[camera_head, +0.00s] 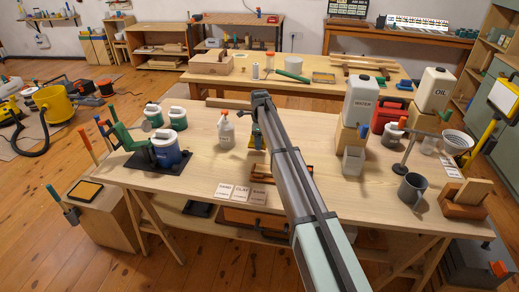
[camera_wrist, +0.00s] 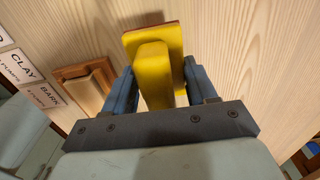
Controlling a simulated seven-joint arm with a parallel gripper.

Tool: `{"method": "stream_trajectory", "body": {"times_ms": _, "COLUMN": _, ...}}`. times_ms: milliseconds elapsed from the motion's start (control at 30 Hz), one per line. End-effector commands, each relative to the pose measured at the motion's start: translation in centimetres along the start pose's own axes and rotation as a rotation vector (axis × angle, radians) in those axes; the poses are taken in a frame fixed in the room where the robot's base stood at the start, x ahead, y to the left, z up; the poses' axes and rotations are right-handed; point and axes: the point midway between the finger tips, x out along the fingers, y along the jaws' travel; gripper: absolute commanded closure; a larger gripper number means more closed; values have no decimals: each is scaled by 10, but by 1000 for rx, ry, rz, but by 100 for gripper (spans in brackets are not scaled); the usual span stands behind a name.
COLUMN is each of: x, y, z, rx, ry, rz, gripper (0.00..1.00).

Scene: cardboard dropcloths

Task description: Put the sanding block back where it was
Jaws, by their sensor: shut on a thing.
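A yellow sanding block (camera_wrist: 151,62), a raised grip on a flat pad with an orange edge, sits between the two blue fingers of my gripper (camera_wrist: 160,82) in the wrist view. The fingers are shut on its grip. In the head view my gripper (camera_head: 257,138) is over the middle of the front table, left of the water jug. The block is mostly hidden there by my arm. I cannot tell whether the pad touches the tabletop.
Cards reading CLAY (camera_head: 241,192) and BARK lie near the front edge. A brown wooden piece (camera_wrist: 86,84) lies beside them. A spray bottle (camera_head: 226,130) stands left of my gripper. The water jug (camera_head: 362,100) and a grey mug (camera_head: 411,190) stand right.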

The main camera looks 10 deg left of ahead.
Motion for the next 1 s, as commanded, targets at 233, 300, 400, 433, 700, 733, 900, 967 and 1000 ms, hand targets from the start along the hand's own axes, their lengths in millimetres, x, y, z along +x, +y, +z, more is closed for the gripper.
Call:
{"method": "stream_trajectory", "body": {"times_ms": 233, "x": 21, "y": 0, "z": 0, "rx": 1, "ry": 1, "rz": 1, "gripper": 76}}
{"method": "stream_trajectory", "body": {"times_ms": 300, "x": 30, "y": 0, "z": 0, "rx": 1, "ry": 1, "rz": 1, "gripper": 76}}
{"method": "stream_trajectory", "body": {"times_ms": 400, "x": 41, "y": 0, "z": 0, "rx": 1, "ry": 0, "rz": 0, "gripper": 76}}
{"method": "stream_trajectory", "body": {"times_ms": 433, "x": 42, "y": 0, "z": 0, "rx": 1, "ry": 0, "rz": 0, "gripper": 76}}
{"method": "stream_trajectory", "body": {"times_ms": 700, "x": 43, "y": 0, "z": 0, "rx": 1, "ry": 0, "rz": -1, "gripper": 76}}
{"method": "stream_trajectory", "body": {"times_ms": 733, "x": 44, "y": 0, "z": 0, "rx": 1, "ry": 0, "rz": -1, "gripper": 76}}
{"method": "stream_trajectory", "body": {"times_ms": 900, "x": 46, "y": 0, "z": 0, "rx": 1, "ry": 0, "rz": -1, "gripper": 38}}
{"method": "stream_trajectory", "body": {"times_ms": 967, "x": 46, "y": 0, "z": 0, "rx": 1, "ry": 0, "rz": -1, "gripper": 32}}
{"method": "stream_trajectory", "body": {"times_ms": 1000, "x": 46, "y": 0, "z": 0, "rx": 1, "ry": 0, "rz": -1, "gripper": 28}}
